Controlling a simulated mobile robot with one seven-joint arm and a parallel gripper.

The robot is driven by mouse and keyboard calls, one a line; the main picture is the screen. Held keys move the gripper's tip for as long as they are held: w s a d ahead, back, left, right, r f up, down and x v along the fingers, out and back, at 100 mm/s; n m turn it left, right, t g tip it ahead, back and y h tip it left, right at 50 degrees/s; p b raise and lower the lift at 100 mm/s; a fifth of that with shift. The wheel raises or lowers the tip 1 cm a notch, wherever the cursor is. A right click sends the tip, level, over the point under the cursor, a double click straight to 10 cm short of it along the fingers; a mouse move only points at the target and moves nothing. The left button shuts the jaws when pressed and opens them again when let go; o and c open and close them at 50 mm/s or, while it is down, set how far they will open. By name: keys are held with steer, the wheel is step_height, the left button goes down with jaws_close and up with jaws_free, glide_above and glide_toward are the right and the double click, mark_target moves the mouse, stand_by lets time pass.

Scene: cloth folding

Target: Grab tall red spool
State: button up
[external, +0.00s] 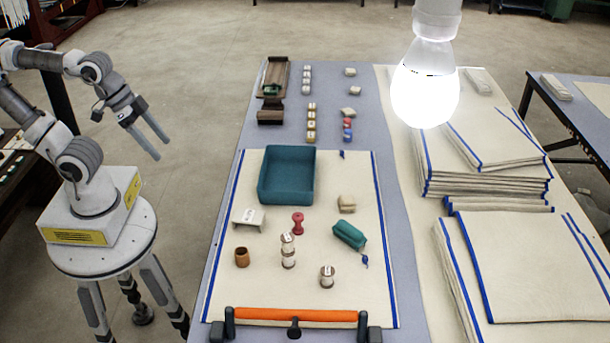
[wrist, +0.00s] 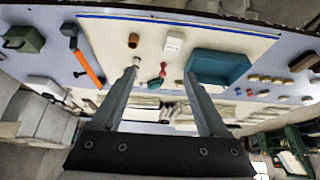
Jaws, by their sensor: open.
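The red spool (external: 298,224) stands upright on the cream cloth mat (external: 225,291), just behind a stack of white-and-brown spools (external: 288,252). In the wrist view the red spool (wrist: 162,70) shows small and distant between my fingers. My gripper (external: 163,149) is open and empty, raised high to the left of the table and well away from the spool. Its two fingers also frame the wrist view (wrist: 161,72).
A teal tray (external: 286,198) sits behind the spool, a small white stand (external: 248,217) and brown cup (external: 242,257) to its left. A teal pouch (external: 349,235) lies right. An orange bar (external: 295,314) crosses the front. Folded cloths (external: 525,265) lie farther right.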

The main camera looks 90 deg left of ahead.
steer(key=w+d+f+t+h+b, duration=0.1)
steer(key=w+d+f, duration=0.15)
steer(key=w, duration=0.25)
steer(key=w+d+f+t+h+b, duration=0.1)
steer(key=w+d+f, duration=0.15)
steer(key=w, duration=0.25)
steer(key=n+t+y+b, duration=0.3)
steer(key=n+t+y, duration=0.15)
steer(key=y, duration=0.35)
glide_toward(307, 229)
steer(key=w+a+b, duration=0.1)
steer(key=w+a+r+b, duration=0.1)
steer(key=w+b, duration=0.1)
steer(key=shift+w+a+r, duration=0.1)
steer(key=shift+w+r, duration=0.1)
steer(key=shift+r, duration=0.05)
steer(key=shift+w+r+b+x, duration=0.15)
steer(key=shift+b+x, duration=0.3)
steer(key=shift+x, duration=0.95)
steer(key=shift+w+r+b+x, duration=0.15)
steer(key=shift+b+x, duration=0.25)
steer(key=shift+x, duration=0.95)
